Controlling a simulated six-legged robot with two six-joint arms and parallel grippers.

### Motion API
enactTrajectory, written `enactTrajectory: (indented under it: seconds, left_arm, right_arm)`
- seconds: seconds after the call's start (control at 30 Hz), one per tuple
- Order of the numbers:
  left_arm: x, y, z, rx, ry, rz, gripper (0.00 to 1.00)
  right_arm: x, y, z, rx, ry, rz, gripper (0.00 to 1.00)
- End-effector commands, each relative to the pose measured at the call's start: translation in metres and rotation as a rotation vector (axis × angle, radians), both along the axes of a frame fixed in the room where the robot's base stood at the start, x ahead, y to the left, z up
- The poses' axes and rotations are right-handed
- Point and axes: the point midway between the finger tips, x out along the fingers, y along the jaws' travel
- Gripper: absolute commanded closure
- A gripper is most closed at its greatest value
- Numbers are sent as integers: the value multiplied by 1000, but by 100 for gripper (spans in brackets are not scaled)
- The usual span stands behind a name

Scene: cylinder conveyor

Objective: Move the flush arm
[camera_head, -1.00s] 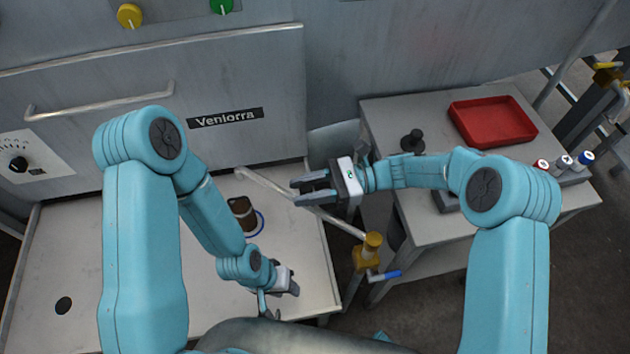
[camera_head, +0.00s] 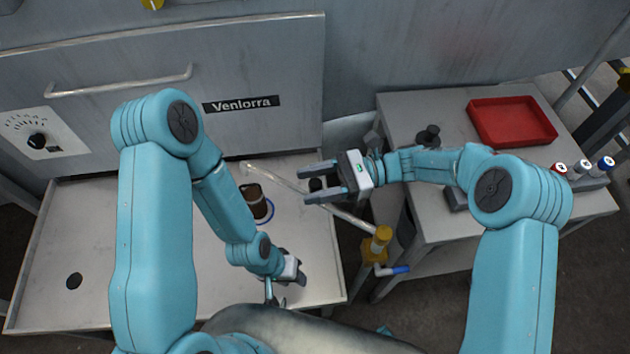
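The flush arm (camera_head: 278,180) is a pale thin pipe. It runs from a yellow post (camera_head: 376,245) with a blue-handled valve (camera_head: 392,270) up and left over the light tray. My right gripper (camera_head: 312,184) is open and empty, its fingers pointing left. In the picture it overlaps the middle of the pipe and hides part of it; I cannot tell whether it touches. My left gripper (camera_head: 300,270) is low over the tray's right part, apart from the pipe; its fingers are too small and dark to read.
A brown cylinder (camera_head: 253,200) stands at a blue ring on the tray (camera_head: 120,230), left of the pipe. A grey side table (camera_head: 455,125) bears a red bin (camera_head: 512,122), a dark knobbed piece (camera_head: 428,136) and several capped vials (camera_head: 582,172). The Venlorra cabinet (camera_head: 260,60) closes off the back.

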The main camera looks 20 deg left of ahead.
Motion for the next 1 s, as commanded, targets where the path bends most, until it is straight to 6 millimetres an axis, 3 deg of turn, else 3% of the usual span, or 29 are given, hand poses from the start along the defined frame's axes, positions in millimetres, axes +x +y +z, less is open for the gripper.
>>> enactTrajectory:
  seconds: [0.37,0.8,1.0]
  left_arm:
    - [0,0,-3,0,0,0,62]
    - [0,0,-16,0,0,0,62]
    - [0,0,-19,0,0,0,62]
  right_arm:
    - [7,-11,-3,-1,0,-4,48]
    - [60,-106,-3,-1,-3,-5,48]
    - [76,-134,-2,0,-1,-2,48]
